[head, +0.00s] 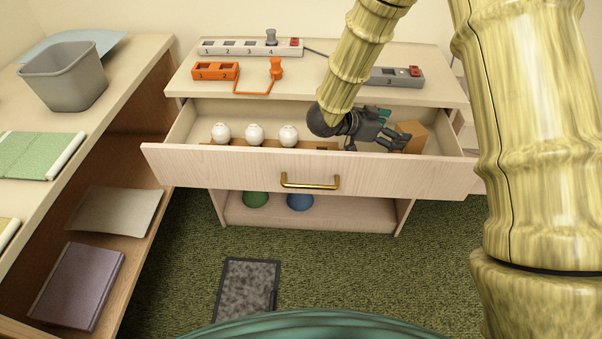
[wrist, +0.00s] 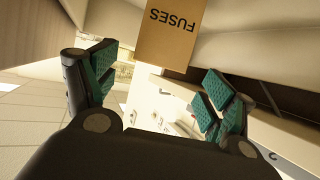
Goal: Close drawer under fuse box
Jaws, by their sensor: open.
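The drawer (head: 236,174) in the pale wood cabinet is pulled out, with a brass handle (head: 310,182) on its front. My gripper (head: 386,129) is over the right part of the open drawer, its jaws apart and empty, pointing right. A small brown box (head: 412,136) is just beyond the fingers in the drawer. In the wrist view it is a cardboard box (wrist: 170,35) lettered FUSES, upside down there, between and beyond my open fingers (wrist: 160,85). I cannot tell whether the fingers touch it. My arm hides part of the drawer's back.
White round knobs (head: 254,135) stand in the drawer's left part. A shelf unit (head: 140,75) with a grey bin (head: 66,75) flanks the left. A dark mat (head: 247,287) lies on the carpet.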

